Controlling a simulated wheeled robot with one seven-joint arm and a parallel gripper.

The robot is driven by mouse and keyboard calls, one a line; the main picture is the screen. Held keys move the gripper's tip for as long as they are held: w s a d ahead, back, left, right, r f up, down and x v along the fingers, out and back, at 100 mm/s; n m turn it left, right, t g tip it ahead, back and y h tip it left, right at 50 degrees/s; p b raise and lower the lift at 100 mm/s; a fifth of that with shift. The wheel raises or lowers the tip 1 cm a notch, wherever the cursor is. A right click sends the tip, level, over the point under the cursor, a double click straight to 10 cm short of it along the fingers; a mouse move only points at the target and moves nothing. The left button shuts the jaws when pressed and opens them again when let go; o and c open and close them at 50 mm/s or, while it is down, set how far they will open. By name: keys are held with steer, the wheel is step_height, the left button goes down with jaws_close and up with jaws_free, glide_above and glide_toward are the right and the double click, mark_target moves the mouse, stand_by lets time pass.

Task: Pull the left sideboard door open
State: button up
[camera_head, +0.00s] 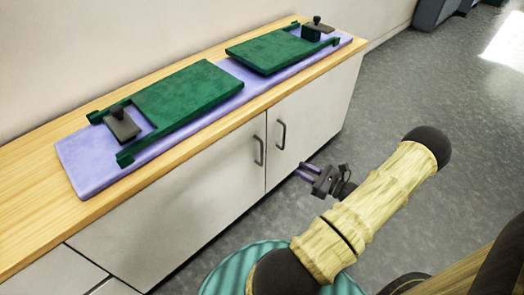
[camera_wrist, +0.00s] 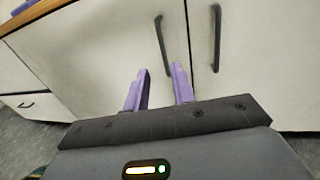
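The left sideboard door (camera_head: 185,212) is white and looks shut, flush with the right door (camera_head: 312,112). Its dark vertical bar handle (camera_head: 259,151) is near its right edge, beside the seam. In the wrist view the left door (camera_wrist: 100,45) and its handle (camera_wrist: 161,45) are ahead of my fingers. My gripper (camera_head: 303,172) is open, with two purple fingers apart and nothing between them in the head view. In the wrist view my gripper (camera_wrist: 161,70) points at the lower part of the left handle, which appears between the fingertip directions. Contact cannot be told.
The right door's handle (camera_wrist: 216,38) is close to the right of my fingers. A drawer front with a handle (camera_wrist: 26,104) is at the lower left. Green trays (camera_head: 190,92) lie on a lilac board (camera_head: 88,178) on the wooden top (camera_head: 25,225). Grey floor (camera_head: 425,85) is open at right.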

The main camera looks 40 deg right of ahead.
stand_by(0.3)
steer(key=b+x, duration=0.4)
steer(key=x, duration=1.3)
steer(key=shift+w+f+b, duration=0.1)
steer(key=shift+w+b, duration=0.2)
steer(key=shift+b, duration=0.1)
jaws_close()
